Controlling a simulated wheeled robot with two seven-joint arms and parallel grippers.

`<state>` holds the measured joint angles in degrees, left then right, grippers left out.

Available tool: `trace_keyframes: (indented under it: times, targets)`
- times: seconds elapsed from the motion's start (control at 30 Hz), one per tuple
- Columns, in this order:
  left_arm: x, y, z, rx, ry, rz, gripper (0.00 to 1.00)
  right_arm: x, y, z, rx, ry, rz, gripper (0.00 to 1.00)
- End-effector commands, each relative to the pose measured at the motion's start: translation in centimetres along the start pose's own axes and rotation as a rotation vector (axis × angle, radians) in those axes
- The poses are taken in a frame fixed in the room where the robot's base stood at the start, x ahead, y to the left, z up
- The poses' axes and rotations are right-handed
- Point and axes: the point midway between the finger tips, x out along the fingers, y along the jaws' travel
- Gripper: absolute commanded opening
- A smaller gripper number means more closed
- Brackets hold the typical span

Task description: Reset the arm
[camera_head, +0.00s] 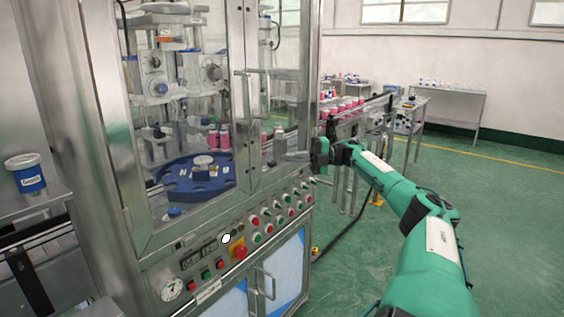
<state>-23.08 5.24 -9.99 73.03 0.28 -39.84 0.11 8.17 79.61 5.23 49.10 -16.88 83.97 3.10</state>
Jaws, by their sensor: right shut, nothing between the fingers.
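My right arm reaches in from the lower right. Its gripper (291,156) is small in view, shut and empty. It is at the right edge of the crimping machine's glazed front, close to the door frame. I cannot tell whether it touches the frame. My left gripper is not in view. The crimping machine (120,150) has a metal frame and glass doors with vertical handles (250,110). Inside is a blue rotary plate (203,192).
The machine's control panel carries several buttons and a red emergency stop (239,252). A blue and white tub (25,174) stands on a metal table at the left. A conveyor with pink cans (345,108) runs behind my gripper. The green floor (510,240) at the right is clear.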

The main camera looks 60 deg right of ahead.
Motion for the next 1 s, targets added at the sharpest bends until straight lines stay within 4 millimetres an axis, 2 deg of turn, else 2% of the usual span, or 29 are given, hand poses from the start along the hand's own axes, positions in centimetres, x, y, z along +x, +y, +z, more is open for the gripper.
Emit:
trace_keyframes:
  times: [0.13,0.4,0.47,0.57,0.67,0.77,0.8,0.93,1.0]
  targets:
    - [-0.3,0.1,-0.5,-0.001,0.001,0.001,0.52,-1.0,-0.1,-0.1,0.001,0.001,-0.001,0.00]
    - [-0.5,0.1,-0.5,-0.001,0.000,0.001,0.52,-1.1,-0.1,0.0,0.002,-0.001,0.000,0.00]
    - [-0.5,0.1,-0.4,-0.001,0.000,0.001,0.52,-1.0,-0.8,0.1,0.014,-0.012,0.005,0.00]
    - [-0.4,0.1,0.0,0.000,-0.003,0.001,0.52,-0.8,-3.7,1.0,0.065,-0.065,0.027,0.00]
    - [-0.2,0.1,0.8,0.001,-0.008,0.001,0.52,-0.4,-9.2,2.0,0.161,-0.167,0.059,0.00]
    - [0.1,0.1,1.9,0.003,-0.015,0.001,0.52,-0.1,-16.6,2.6,0.285,-0.301,0.084,0.00]
    - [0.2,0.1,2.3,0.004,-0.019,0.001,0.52,0.0,-19.7,2.5,0.336,-0.355,0.089,0.00]
    - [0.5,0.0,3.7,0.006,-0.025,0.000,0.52,0.2,-29.6,1.1,0.495,-0.527,0.086,0.00]
    - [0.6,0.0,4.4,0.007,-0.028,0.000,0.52,0.2,-34.9,-0.4,0.578,-0.613,0.072,0.00]
